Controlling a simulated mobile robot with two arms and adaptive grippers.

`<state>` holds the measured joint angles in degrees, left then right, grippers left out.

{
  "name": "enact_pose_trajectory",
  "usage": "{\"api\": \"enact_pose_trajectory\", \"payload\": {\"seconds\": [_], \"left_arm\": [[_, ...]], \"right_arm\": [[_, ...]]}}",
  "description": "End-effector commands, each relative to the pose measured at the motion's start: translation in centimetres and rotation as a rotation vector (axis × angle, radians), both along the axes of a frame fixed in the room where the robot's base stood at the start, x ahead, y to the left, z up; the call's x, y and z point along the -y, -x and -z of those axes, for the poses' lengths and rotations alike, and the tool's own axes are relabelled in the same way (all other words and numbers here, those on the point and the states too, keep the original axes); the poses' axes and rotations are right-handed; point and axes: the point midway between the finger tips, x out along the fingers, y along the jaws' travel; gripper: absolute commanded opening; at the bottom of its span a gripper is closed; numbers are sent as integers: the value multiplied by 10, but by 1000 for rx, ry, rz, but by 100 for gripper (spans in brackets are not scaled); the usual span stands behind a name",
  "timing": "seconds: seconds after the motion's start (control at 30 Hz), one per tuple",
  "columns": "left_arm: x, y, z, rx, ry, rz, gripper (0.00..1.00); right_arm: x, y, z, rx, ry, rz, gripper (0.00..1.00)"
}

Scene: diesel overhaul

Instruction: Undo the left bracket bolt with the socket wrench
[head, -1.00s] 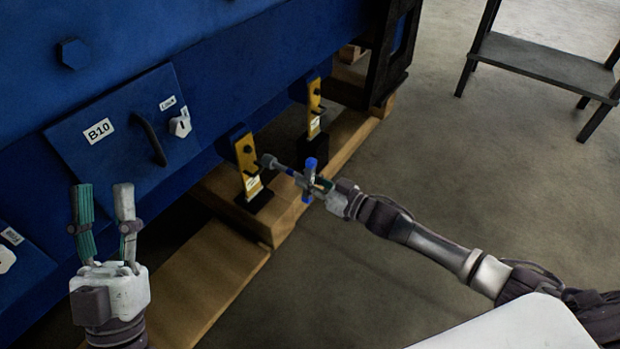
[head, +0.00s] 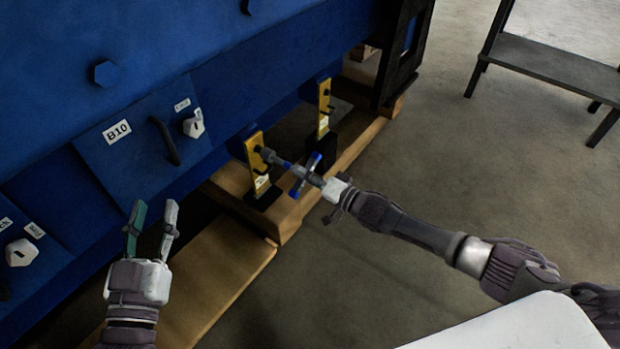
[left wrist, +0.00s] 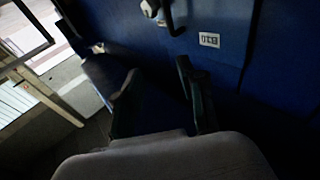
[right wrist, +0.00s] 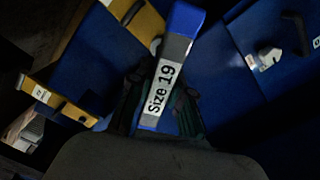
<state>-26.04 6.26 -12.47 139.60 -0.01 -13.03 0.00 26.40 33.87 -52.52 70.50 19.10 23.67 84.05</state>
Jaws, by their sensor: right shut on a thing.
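The left bracket (head: 254,150) is a yellow upright plate on the blue engine's lower edge. The socket wrench (head: 285,164) has a grey socket, a shaft and a cross handle with blue ends; its socket end meets the left bracket's upper part. The socket hides the bolt head, so I cannot tell how far it is seated. My right gripper (head: 322,181) is shut on the wrench's handle, which reads "Size 19" in the right wrist view (right wrist: 165,82). My left gripper (head: 152,222) is open and empty, in front of the B10 panel.
A second yellow bracket (head: 324,100) stands further right. Wooden beams (head: 286,215) lie under the engine. The B10 panel (head: 120,150) has a black handle and a white knob (head: 193,125). A dark bench (head: 550,65) stands at the back right. The floor between is clear.

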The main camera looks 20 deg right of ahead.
Motion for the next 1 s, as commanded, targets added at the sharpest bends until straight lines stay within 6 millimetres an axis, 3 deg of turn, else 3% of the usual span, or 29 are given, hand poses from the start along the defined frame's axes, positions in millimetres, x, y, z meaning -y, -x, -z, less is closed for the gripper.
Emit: {"api": "enact_pose_trajectory", "payload": {"seconds": [0.2,0.63,1.0], "left_arm": [[2,3,-15,92,25,6,40],[2,4,-19,112,31,7,40],[4,11,-41,246,68,15,40]], "right_arm": [[-6,-7,-1,4,-1,-2,0],[-8,-9,-1,5,0,-2,0],[-14,-17,-1,5,0,-1,0]]}}
